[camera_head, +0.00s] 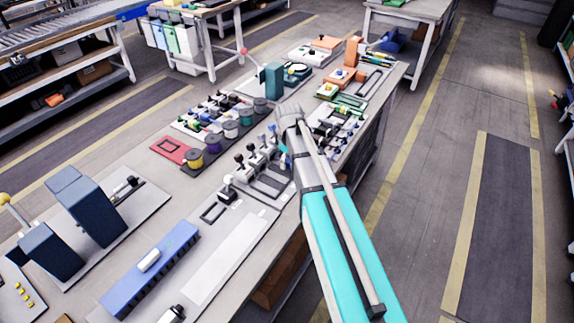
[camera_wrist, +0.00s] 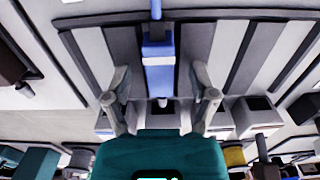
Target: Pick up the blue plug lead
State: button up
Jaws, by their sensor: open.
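The blue plug lead (camera_wrist: 158,62) shows in the upper middle of the wrist view. My gripper (camera_wrist: 160,78) is open, with one finger on each side of the blue body. Gaps show between the fingers and the plug, and I cannot tell its height above the panel. In the head view my arm reaches over the workbench (camera_head: 232,262), and its end hides the gripper and most of the spot below it.
Several spools stand left of my arm, including a purple one (camera_head: 213,143), near a red tray (camera_head: 170,150). A teal block (camera_head: 273,80) stands just beyond the arm's end. A long blue case (camera_head: 150,268) lies at the near left.

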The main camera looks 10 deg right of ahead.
dwell(0.3)
grip_shut()
jog(key=shift+r, duration=0.1)
dwell(0.4)
notch_tip(320, 180, up, 3)
jog(key=p, duration=0.2)
jog(key=shift+f+p, duration=0.2)
jog(key=shift+p, duration=0.15)
jog(key=s+d+r+p, duration=0.1)
jog(key=s+r+p, duration=0.9)
jog(key=s, duration=0.4)
jog(key=shift+d+r, duration=0.15)
jog(key=shift+d, duration=0.05)
jog(key=shift+w, duration=0.15)
